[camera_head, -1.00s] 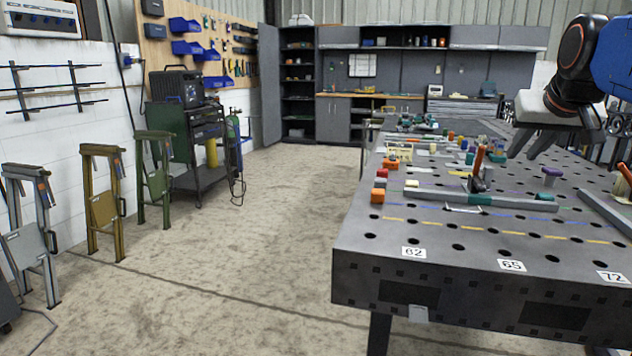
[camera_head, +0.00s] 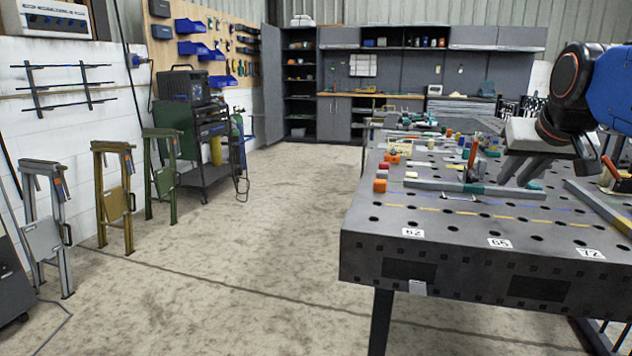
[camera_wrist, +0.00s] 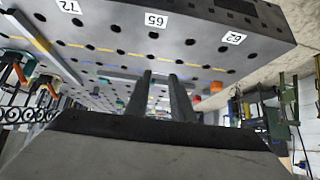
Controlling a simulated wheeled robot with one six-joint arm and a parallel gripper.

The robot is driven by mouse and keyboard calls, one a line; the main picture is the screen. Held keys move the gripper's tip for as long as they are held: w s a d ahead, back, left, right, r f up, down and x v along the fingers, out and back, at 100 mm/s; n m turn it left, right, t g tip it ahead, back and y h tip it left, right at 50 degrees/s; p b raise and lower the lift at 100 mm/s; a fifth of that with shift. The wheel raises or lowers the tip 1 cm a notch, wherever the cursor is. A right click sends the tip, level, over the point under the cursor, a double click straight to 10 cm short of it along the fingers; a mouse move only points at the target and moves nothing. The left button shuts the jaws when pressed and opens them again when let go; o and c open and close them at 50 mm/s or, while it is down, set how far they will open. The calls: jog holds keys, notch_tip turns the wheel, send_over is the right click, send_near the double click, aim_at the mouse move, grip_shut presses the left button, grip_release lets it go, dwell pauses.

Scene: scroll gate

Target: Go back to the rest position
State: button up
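My gripper (camera_head: 519,181) hangs at the right of the head view, over the grey perforated welding table (camera_head: 440,256). Its two fingers point down and are a little apart. In the wrist view my gripper (camera_wrist: 160,74) shows both fingers with a narrow gap and nothing held between them. The tabletop (camera_wrist: 110,58) lies beyond the fingertips in that view. In the head view the fingers overlap the long grey bar with teal parts on the table; I cannot tell the exact height above it.
Orange blocks (camera_head: 380,185), a standing orange-handled tool (camera_head: 472,155) and other small parts lie on the table. A grey stand (camera_head: 45,225), a yellow stand (camera_head: 114,200) and a green stand (camera_head: 162,180) line the left wall. The floor (camera_head: 250,240) between is clear.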

jog(key=s+a+f+n+g, duration=0.1)
jog(key=s+a+f, duration=0.2)
jog(key=s+f, duration=0.3)
jog(key=s+a+f+n+g+y, duration=0.1)
jog(key=s+a+f, duration=0.3)
jog(key=s+f, duration=0.3)
jog(key=s+a+f+g+y, duration=0.1)
jog(key=s+a+f, duration=0.2)
jog(key=f, duration=1.2)
jog(key=s, duration=0.3)
jog(key=shift+s+a+n, duration=0.3)
jog(key=shift+n, duration=0.1)
